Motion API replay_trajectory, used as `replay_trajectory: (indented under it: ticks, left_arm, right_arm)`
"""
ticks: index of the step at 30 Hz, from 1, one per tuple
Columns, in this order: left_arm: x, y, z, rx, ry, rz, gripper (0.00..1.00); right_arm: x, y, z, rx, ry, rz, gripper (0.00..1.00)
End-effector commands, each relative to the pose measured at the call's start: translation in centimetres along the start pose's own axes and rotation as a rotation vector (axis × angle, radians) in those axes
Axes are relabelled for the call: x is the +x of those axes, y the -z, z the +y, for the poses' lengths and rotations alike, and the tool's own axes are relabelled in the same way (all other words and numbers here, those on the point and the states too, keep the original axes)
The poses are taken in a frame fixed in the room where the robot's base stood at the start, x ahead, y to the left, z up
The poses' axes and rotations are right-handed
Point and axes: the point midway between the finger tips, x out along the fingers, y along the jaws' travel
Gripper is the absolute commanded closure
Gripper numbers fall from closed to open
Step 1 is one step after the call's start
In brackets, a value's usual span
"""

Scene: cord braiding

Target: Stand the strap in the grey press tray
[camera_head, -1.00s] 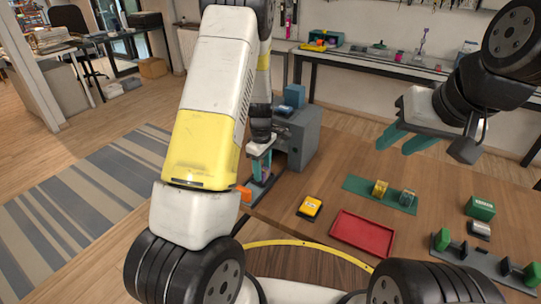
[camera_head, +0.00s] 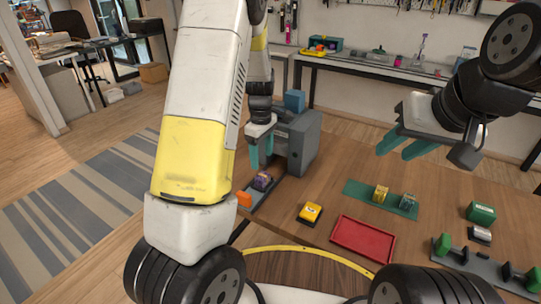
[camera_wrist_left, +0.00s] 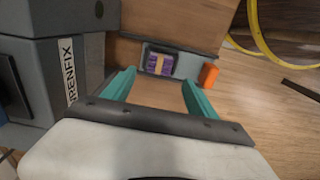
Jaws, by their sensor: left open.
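The strap, a small purple bundle with pale bands (camera_head: 262,181), sits in the grey press tray (camera_head: 250,200) in front of the press. In the left wrist view the strap (camera_wrist_left: 159,63) lies at the left end of the tray (camera_wrist_left: 187,66). I cannot tell surely whether it is upright. My left gripper (camera_head: 261,162) is open and empty above the strap, apart from it; its teal fingers also show in the left wrist view (camera_wrist_left: 159,77). My right gripper (camera_head: 403,146) is open and empty at the upper right, high over the table.
The grey press (camera_head: 302,143) stands just behind the tray, close to my left gripper. An orange block (camera_head: 244,198) is at the tray's near end. A yellow block (camera_head: 310,213), red tray (camera_head: 363,237) and green mat (camera_head: 365,190) with small pieces lie to the right.

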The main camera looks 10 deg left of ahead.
Motion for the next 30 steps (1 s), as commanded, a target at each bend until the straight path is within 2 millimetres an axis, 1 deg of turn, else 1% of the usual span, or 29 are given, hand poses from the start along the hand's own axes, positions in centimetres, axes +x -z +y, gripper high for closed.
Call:
replay_trajectory:
  ticks: [1, 3, 8, 11, 14, 17, 18, 20, 21, 23, 24, 26, 27, 30]
  left_arm:
    - [-1.0, 0.0, 0.0, 0.0, -0.003, 0.001, 0.33]
    - [-2.0, 0.0, 0.0, -0.001, -0.001, 0.001, 0.33]
    - [-3.6, 0.0, 0.0, 0.002, -0.002, 0.0, 0.33]
    - [-4.9, -0.2, -0.5, 0.029, -0.02, -0.011, 0.33]
    - [-7.5, -0.9, -1.7, 0.111, -0.072, -0.035, 0.33]
    - [-11.3, -2.0, -3.8, 0.25, -0.154, -0.053, 0.33]
    - [-12.8, -2.6, -4.9, 0.317, -0.19, -0.053, 0.33]
    - [-14.9, -3.4, -6.6, 0.418, -0.243, -0.045, 0.33]
    - [-16.3, -4.0, -7.8, 0.486, -0.278, -0.034, 0.33]
    - [-18.1, -4.9, -9.7, 0.587, -0.327, -0.009, 0.33]
    - [-19.1, -5.5, -11.0, 0.656, -0.358, 0.013, 0.33]
    - [-20.6, -6.4, -12.9, 0.758, -0.401, 0.055, 0.33]
    - [-21.3, -7.0, -14.3, 0.825, -0.425, 0.087, 0.33]
    - [-22.6, -8.3, -17.3, 0.98, -0.469, 0.177, 0.33]
  right_arm:
    - [0.0, 0.0, 0.0, 0.0, 0.0, 0.0, 0.64]
    - [0.0, 0.0, 0.0, 0.0, 0.0, 0.0, 0.64]
    - [0.0, 0.0, 0.0, 0.0, 0.0, 0.0, 0.64]
    - [0.0, 0.0, 0.0, 0.0, 0.0, 0.0, 0.64]
    - [0.0, 0.0, 0.0, 0.0, 0.0, 0.0, 0.64]
    - [0.0, 0.0, 0.0, 0.0, 0.0, 0.0, 0.64]
    - [0.0, 0.0, 0.0, 0.0, 0.0, 0.0, 0.64]
    - [0.0, 0.0, 0.0, 0.0, 0.0, 0.0, 0.64]
    - [0.0, 0.0, 0.0, 0.0, 0.0, 0.0, 0.64]
    - [0.0, 0.0, 0.0, 0.0, 0.0, 0.0, 0.64]
    - [0.0, 0.0, 0.0, 0.0, 0.0, 0.0, 0.64]
    - [0.0, 0.0, 0.0, 0.0, 0.0, 0.0, 0.64]
    - [0.0, 0.0, 0.0, 0.0, 0.0, 0.0, 0.64]
    - [0.0, 0.0, 0.0, 0.0, 0.0, 0.0, 0.64]
